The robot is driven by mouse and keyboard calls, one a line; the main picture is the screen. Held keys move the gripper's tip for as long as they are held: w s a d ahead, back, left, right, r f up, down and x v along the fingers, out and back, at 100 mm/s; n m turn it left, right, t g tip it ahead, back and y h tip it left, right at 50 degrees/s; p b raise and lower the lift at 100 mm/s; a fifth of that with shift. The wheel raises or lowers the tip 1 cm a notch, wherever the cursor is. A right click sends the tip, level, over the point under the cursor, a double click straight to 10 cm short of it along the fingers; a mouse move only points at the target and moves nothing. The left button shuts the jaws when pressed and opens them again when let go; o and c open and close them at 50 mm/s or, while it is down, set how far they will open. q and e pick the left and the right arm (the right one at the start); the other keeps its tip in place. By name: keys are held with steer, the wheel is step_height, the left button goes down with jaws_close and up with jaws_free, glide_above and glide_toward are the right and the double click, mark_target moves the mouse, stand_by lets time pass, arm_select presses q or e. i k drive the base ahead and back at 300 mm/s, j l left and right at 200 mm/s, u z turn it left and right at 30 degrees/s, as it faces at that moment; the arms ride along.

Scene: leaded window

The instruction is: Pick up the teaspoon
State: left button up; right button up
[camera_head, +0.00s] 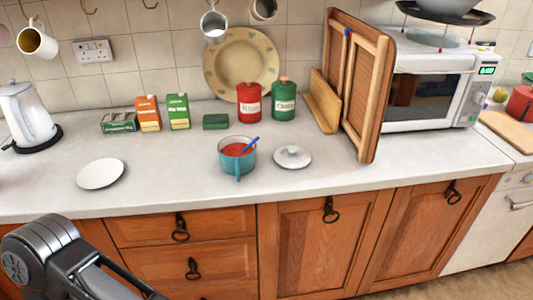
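A blue handle (251,145) sticks up at a slant out of a teal pot (236,163) on the worktop, leaning to the right. It may be the teaspoon; its lower end is hidden in the red contents of the pot. No other spoon is plainly visible. Part of my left arm shows at the lower left, well in front of and below the pot. Its gripper fingers cannot be seen. My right gripper is out of view.
Cartons (149,114), red (249,106) and green (283,102) canisters stand behind. Wooden boards (368,90) stand right, before the microwave (430,92). The worktop (180,195) front is clear.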

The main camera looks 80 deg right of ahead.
mark_target(258, 138)
steer(key=z, duration=2.7)
